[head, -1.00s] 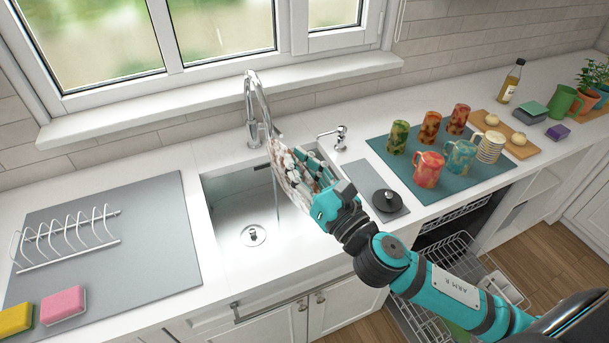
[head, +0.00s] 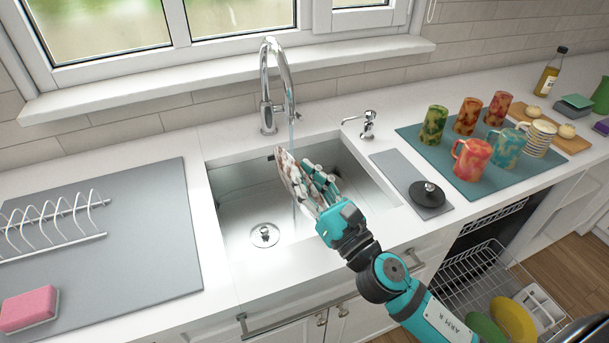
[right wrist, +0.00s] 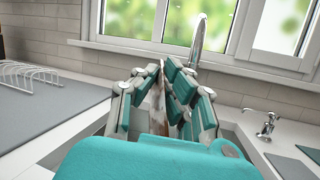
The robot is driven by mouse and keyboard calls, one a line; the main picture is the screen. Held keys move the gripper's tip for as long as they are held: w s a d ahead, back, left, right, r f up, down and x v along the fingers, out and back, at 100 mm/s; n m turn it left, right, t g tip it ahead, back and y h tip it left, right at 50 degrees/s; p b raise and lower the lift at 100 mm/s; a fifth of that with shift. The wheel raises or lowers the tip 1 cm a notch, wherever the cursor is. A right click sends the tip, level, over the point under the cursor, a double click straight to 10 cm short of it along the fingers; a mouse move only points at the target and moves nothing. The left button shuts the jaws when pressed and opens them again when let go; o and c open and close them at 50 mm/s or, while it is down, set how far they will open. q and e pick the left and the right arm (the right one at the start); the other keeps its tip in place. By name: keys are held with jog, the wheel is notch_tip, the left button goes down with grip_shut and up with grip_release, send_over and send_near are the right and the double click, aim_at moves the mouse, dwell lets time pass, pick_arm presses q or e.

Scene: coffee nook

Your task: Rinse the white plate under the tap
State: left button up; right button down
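The white plate (head: 287,173), smeared with reddish-brown marks, stands steeply tilted, almost edge-on, above the sink (head: 232,207). My right gripper (head: 308,180) is shut on the plate; in the right wrist view the plate (right wrist: 157,100) shows as a thin upright edge between the fingers (right wrist: 155,95). The chrome tap (head: 267,90) is running. Its thin water stream (head: 292,135) comes down at the plate and shows again below it; whether it strikes the face or passes behind, I cannot tell. My left gripper is not in view.
A grey mat (head: 150,225) with a wire rack (head: 55,222) and pink sponge (head: 28,308) lies left. A soap dispenser (head: 367,125), black stopper (head: 427,194) and several mugs on a teal mat (head: 425,150) stand right. The open dishwasher rack (head: 470,275) is below right.

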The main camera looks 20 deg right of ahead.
jog(key=shift+f, duration=0.25)
jog(key=shift+w+d+f, duration=0.1)
jog(key=shift+w+d, duration=0.15)
jog(key=shift+w, duration=0.8)
jog(key=w+d+f+b, duration=0.2)
jog(key=w+b, duration=0.1)
jog(key=w, duration=0.8)
jog(key=shift+w+d+f, duration=0.2)
jog(key=shift+w+d, duration=0.1)
jog(key=shift+s, duration=0.15)
jog(key=s+a, duration=0.1)
jog(key=s, duration=0.6)
jog(key=shift+s+a, duration=0.3)
jog(key=shift+a, duration=0.05)
jog(key=shift+p, duration=0.3)
dwell(0.5)
